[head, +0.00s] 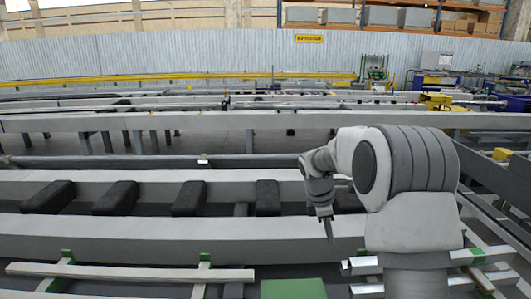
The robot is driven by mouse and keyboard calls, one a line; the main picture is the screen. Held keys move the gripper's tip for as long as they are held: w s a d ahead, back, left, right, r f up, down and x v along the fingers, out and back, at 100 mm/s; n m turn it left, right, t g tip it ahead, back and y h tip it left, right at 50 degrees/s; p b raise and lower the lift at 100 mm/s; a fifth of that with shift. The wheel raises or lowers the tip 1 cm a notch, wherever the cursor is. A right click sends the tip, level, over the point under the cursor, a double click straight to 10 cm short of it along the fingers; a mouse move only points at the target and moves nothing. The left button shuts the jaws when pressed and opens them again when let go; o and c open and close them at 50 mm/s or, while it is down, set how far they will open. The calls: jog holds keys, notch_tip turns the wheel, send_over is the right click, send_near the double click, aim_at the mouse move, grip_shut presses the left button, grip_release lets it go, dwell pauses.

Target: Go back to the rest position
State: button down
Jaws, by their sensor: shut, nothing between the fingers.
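My arm stands at the right of the head view, with its elbow raised and its forearm bent over to the left. My gripper (329,229) points down and hangs in front of the long grey beam (190,230). Its fingers are together with nothing between them. It looks apart from any surface, but its exact height over the beam is hard to tell. My arm hides part of the table behind it.
Several black blocks (115,198) sit in a row between the grey beams. Pale bars (130,271) lie on green-topped supports at the front left, and metal profiles (480,257) lie at the front right. A green plate (293,289) is at the bottom middle. Shelves (400,16) stand far behind.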

jog(key=s+a+r+m+t+y, duration=0.1)
jog(key=s+a+r+m+t, duration=0.15)
jog(key=s+r+m, duration=0.9)
jog(key=s+a+r+m+t+y, duration=0.1)
jog(key=s+m, duration=0.1)
jog(key=s, duration=0.8)
jog(key=s+a+r+m+t+y, duration=0.1)
jog(key=s+a+m, duration=0.1)
jog(key=s, duration=0.9)
jog(key=shift+m, duration=0.45)
jog(key=shift+r+t, duration=0.1)
jog(key=shift+t, duration=0.15)
